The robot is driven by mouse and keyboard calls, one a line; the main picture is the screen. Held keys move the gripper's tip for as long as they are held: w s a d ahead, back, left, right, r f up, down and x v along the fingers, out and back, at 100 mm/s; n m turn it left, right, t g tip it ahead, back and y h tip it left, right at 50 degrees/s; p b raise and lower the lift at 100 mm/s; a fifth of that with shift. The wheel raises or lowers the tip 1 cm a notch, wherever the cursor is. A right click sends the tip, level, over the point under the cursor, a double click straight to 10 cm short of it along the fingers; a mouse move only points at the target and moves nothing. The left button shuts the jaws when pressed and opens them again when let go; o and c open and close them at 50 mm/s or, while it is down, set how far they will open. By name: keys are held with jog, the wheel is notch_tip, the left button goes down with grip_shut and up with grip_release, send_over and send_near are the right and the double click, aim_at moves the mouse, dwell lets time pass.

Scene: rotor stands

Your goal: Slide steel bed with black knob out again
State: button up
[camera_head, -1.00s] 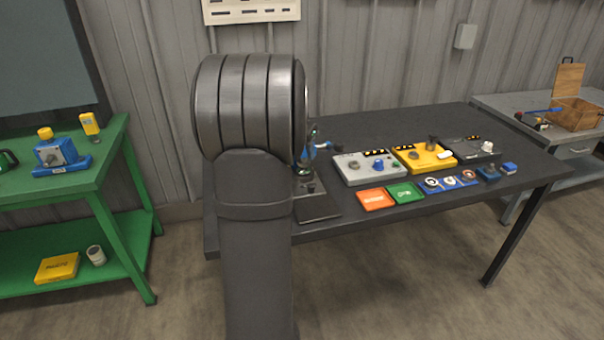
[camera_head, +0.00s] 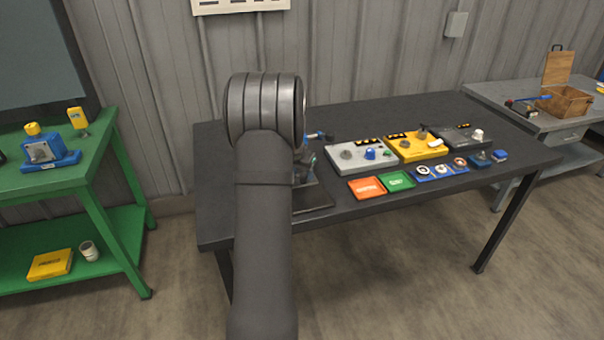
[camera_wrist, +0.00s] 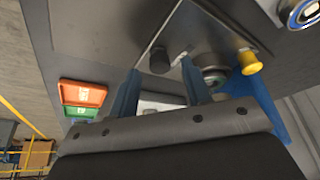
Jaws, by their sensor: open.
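The steel bed (camera_wrist: 200,30) shows in the wrist view as a flat grey plate at the top centre. Its black knob (camera_wrist: 160,61) stands near the plate's edge. My gripper (camera_wrist: 161,68) is open, with one blue finger to each side of the black knob in the picture. I cannot tell whether the fingers touch it or how deep they reach. In the head view the stand's plate (camera_head: 314,198) shows only partly. My own arm hides the gripper and most of the stand there.
A yellow knob (camera_wrist: 249,62) stands close right of the gripper. Orange (camera_head: 367,187) and green (camera_head: 397,181) trays lie right of the stand. Grey (camera_head: 358,156) and yellow (camera_head: 417,147) units stand behind them. The dark table (camera_head: 400,108) is clear at the back.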

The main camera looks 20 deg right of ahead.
jog(key=shift+w+d+f, duration=0.1)
jog(key=shift+d+f, duration=0.05)
jog(key=shift+f, duration=0.3)
grip_shut()
jog(key=s, duration=1)
jog(key=shift+s, duration=0.5)
jog(key=shift+f, duration=0.1)
grip_release()
